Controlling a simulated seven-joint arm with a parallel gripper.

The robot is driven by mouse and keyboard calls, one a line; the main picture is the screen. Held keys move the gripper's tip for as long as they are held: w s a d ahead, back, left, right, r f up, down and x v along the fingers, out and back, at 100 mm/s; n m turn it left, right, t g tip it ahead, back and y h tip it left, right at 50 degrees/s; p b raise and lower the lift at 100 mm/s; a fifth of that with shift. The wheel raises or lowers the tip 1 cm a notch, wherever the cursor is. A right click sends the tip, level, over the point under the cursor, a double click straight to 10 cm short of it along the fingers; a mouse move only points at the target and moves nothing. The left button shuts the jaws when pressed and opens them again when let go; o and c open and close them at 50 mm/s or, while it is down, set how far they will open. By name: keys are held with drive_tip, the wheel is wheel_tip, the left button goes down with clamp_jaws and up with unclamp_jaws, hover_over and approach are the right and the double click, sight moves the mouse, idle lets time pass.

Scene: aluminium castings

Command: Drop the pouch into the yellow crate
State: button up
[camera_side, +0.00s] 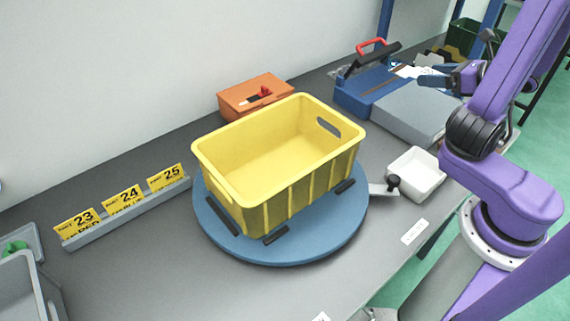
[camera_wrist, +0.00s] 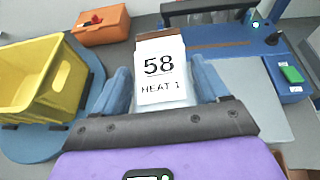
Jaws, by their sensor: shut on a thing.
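The pouch (camera_wrist: 160,78) shows in the wrist view with a white label reading "58 HEAT 1" and a brown upper edge. My gripper (camera_wrist: 162,88) is shut on it, with a blue finger on each side. In the side view my gripper (camera_side: 428,77) is at the upper right, above the grey slab, and the pouch (camera_side: 409,71) shows as a small pale shape at its fingertips. The yellow crate (camera_side: 270,165) is at the centre of the side view, open at the top and apparently empty. It also shows at the left of the wrist view (camera_wrist: 35,80), apart from my gripper.
The crate stands on a round blue turntable (camera_side: 290,248) with black stops. An orange box (camera_side: 250,95) is behind it. A blue device with a red handle (camera_side: 360,90), a grey slab (camera_side: 405,108) and a white bin (camera_side: 416,172) are to the right. Number cards (camera_side: 124,197) stand left.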

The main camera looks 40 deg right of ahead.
drive_tip(key=w+a+r+n+g+y, duration=0.1)
drive_tip(key=w+a+n+g+y, duration=0.1)
drive_tip(key=w+a+n+y, duration=0.45)
drive_tip(key=w+a+r+n+g+y, duration=0.1)
drive_tip(key=w+a+n+g+y, duration=0.15)
drive_tip(key=w+a, duration=0.45)
drive_tip(key=s+a+r+n+g+y, duration=0.15)
drive_tip(key=a+n+g, duration=0.25)
drive_tip(key=a, duration=0.8)
drive_tip(key=s+a+n+g+y, duration=0.2)
drive_tip(key=a+n+g, duration=0.25)
drive_tip(key=a, duration=0.75)
wheel_tip(320, 180, down, 6)
drive_tip(key=shift+f, duration=0.1)
drive_tip(key=o, duration=1.1)
drive_tip(key=shift+d, duration=0.1)
drive_tip(key=v, duration=1.7)
drive_tip(key=shift+w+d, duration=0.2)
drive_tip(key=shift+w, duration=0.1)
